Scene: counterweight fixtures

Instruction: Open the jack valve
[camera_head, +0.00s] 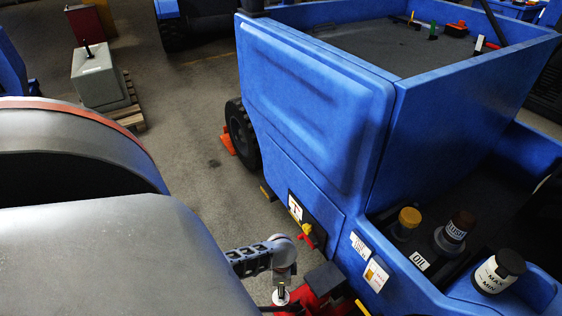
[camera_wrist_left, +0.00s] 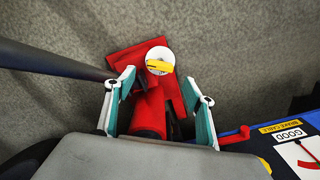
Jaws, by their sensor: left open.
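The red jack (camera_head: 318,285) stands on the floor beside the blue vehicle, at the bottom of the head view. In the left wrist view the jack (camera_wrist_left: 152,108) lies between and beyond the fingers. Its valve appears as a white disc with a yellow handle (camera_wrist_left: 159,66), ahead of the fingertips; in the head view the disc (camera_head: 281,297) is partly hidden below the gripper. My left gripper (camera_head: 283,262) is open and empty above the jack; its two fingers (camera_wrist_left: 157,90) are spread either side of it in the wrist view. My right gripper is not in view.
The blue vehicle (camera_head: 313,104) stands close on the right, with a red lever (camera_head: 308,237) on its side. A dark pole (camera_wrist_left: 55,58) runs in from the left towards the jack. A grey block (camera_head: 98,76) sits on a pallet at the back left. Open floor lies between.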

